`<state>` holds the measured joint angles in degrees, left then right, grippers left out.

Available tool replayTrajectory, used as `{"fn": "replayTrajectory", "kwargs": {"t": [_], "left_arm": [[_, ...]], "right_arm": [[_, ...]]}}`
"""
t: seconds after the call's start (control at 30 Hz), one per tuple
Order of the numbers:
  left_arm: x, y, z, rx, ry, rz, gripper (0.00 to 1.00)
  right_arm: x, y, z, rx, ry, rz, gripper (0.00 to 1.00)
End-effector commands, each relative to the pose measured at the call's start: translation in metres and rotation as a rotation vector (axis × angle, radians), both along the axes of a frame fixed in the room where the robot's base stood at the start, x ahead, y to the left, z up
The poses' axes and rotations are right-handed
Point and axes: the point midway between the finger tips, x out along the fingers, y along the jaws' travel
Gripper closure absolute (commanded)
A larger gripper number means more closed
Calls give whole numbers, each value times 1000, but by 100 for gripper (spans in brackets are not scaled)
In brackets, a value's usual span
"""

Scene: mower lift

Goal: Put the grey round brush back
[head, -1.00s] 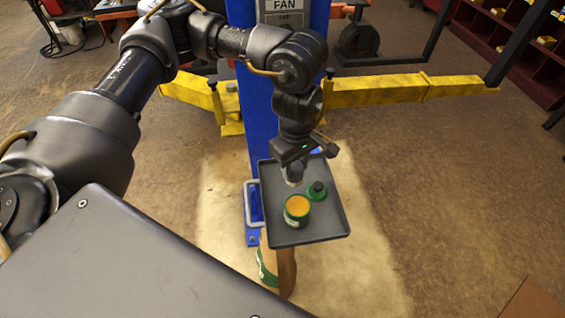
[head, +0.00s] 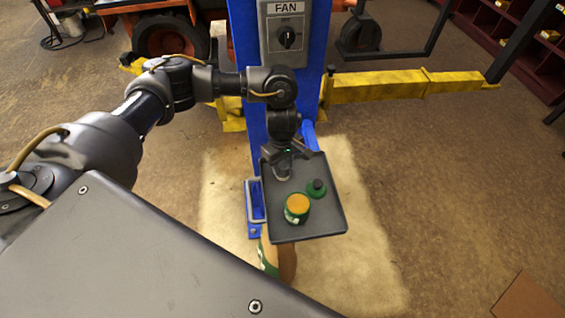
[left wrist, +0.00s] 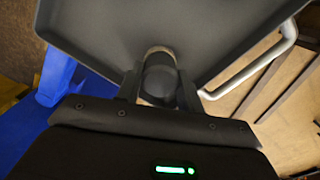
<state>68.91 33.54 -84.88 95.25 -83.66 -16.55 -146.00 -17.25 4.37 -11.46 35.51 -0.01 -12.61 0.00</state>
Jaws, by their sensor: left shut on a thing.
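The grey round brush (head: 281,172) is between the fingers of my left gripper (head: 284,160), over the far left part of the dark tray (head: 325,222). In the left wrist view, my left gripper (left wrist: 158,92) is shut on the brush (left wrist: 158,72), whose rounded grey top shows between the fingers, with the tray (left wrist: 110,25) behind it. I cannot tell whether the brush touches the tray. My right gripper is not in view.
On the tray stand an open green can (head: 297,208) with orange contents and a green lid (head: 316,189) with a dark knob. A blue post (head: 253,100) with a fan switch box (head: 290,30) rises behind. Yellow lift arms (head: 380,88) spread near the floor.

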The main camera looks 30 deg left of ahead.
Motion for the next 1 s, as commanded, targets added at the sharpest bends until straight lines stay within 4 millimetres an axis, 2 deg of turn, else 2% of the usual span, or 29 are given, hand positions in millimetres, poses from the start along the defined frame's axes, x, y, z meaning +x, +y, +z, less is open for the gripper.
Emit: {"fn": "replayTrajectory", "kwargs": {"t": [0.17,0.2,0.37,0.73,0.87,1.0], "left_arm": [[0,0,-1,0,-1,-1,92],[0,0,-1,0,-1,0,62],[0,0,-1,0,-1,0,41],[1,0,5,0,-3,0,41],[3,1,23,0,-7,-1,41],[3,2,50,-1,-9,-2,41]], "right_arm": [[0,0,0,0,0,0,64],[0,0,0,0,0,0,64],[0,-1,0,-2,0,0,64],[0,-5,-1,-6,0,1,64],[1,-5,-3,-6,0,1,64],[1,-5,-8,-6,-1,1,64]]}}
